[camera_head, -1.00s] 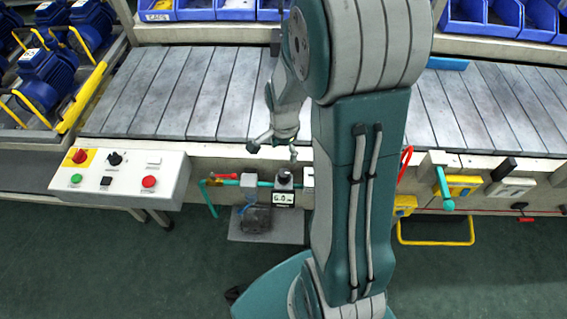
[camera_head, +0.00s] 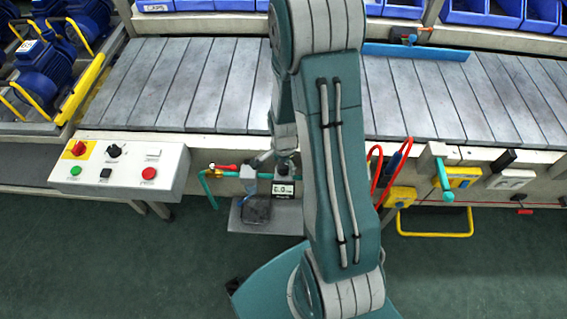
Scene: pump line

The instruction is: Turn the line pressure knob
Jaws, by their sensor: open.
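The line pressure knob (camera_head: 285,176) is a small dark knob on top of a pressure unit with a lit display (camera_head: 283,189), on the front of the line in the head view. My gripper (camera_head: 275,161) is low at the front edge of the bench, right at the knob. It is open. One finger shows to the left of the knob; the other is hard to make out. The gripper hides much of the knob, and I cannot tell whether the fingers touch it. The display's digits are too small to read surely.
A teal pipe with a red-handled valve (camera_head: 222,167) runs left of the knob. A control box (camera_head: 120,168) with buttons stands further left. Red hoses (camera_head: 392,165) and a teal lever (camera_head: 443,178) are on the right. The slatted bench top (camera_head: 185,85) is largely clear.

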